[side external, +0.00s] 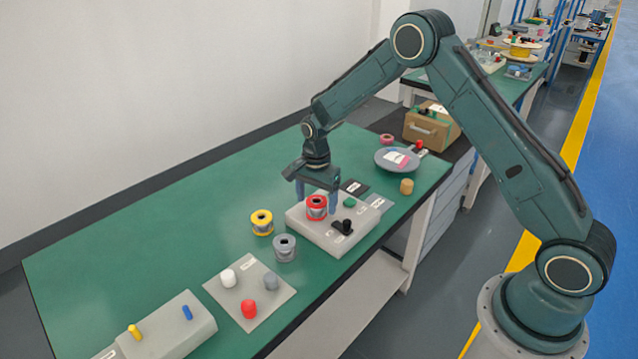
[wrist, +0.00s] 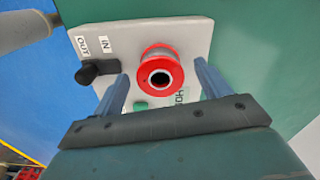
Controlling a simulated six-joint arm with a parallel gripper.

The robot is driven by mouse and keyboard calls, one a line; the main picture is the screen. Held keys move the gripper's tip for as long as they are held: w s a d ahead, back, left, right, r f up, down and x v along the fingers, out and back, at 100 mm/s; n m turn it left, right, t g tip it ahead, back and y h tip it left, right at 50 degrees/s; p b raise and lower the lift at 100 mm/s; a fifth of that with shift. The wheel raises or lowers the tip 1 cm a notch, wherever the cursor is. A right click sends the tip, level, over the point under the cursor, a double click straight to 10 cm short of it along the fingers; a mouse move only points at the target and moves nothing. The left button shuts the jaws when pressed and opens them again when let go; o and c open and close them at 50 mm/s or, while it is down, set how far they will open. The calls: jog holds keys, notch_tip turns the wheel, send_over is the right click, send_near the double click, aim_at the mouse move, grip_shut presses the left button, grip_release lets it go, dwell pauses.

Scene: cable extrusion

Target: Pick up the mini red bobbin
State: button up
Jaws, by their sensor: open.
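The mini red bobbin (side external: 317,206) has red flanges and a grey middle. It stands upright on a light grey control box (side external: 337,242) on the green table. In the wrist view the red bobbin (wrist: 159,78) shows from above, with its dark centre hole visible. My gripper (side external: 317,200) points down over the box, with its fingers on either side of the bobbin. In the wrist view my gripper (wrist: 161,75) is open, with visible gaps between each finger and the bobbin. The exact finger height against the bobbin is hard to tell.
A black knob (side external: 343,227) and a green button (side external: 349,202) are on the same box. A yellow bobbin (side external: 262,222) and a grey bobbin (side external: 285,248) stand to the left. A plate (side external: 397,160) lies behind.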

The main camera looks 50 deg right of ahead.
jog(key=shift+f, duration=0.95)
jog(key=shift+c, duration=0.5)
jog(key=c, duration=1.1)
jog(key=shift+r, duration=0.1)
notch_tip(320, 180, up, 20)
jog(key=shift+f, duration=0.1)
